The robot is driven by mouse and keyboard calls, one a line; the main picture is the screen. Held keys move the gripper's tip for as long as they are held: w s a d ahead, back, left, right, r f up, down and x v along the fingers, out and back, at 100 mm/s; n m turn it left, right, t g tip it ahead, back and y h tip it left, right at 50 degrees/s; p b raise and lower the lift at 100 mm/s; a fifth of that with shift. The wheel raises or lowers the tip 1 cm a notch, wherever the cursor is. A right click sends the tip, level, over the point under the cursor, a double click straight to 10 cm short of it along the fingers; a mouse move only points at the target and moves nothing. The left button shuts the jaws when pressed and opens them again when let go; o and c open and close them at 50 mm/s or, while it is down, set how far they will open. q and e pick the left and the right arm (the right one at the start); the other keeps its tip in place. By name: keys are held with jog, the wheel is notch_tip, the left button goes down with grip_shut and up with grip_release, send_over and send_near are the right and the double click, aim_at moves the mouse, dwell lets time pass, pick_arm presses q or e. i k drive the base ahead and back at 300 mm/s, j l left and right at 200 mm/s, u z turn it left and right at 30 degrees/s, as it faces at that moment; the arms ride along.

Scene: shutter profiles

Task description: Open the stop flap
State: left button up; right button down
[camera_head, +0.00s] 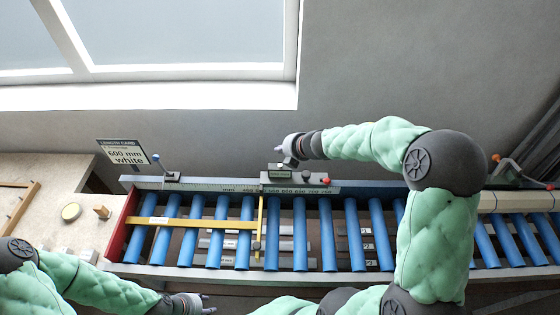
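A yellow bar (260,228) stands across the blue roller conveyor, and a longer yellow strip (190,222) runs from it to the red end plate (122,226). I cannot tell for sure which part is the stop flap. A control block (296,182) with number labels and a red knob (326,181) sits on the back rail. My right gripper (284,151) is just above and behind this block, by a small grey part with a label; whether they touch is unclear. My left gripper (204,303) is in front of the conveyor's front rail, away from the rollers. Finger openings are too small to judge.
A card reading "600 mm white" (124,152) stands behind the left end. A blue-knobbed lever (157,160) is on the back rail. Grey profiles (232,245) lie beneath the rollers. Another roller section and a red-knobbed lever (497,159) are at the right.

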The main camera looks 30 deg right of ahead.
aim_at(257, 246)
jog(key=k+l, duration=0.15)
jog(key=k, duration=0.35)
jog(key=k+l, duration=0.15)
jog(key=k, duration=0.35)
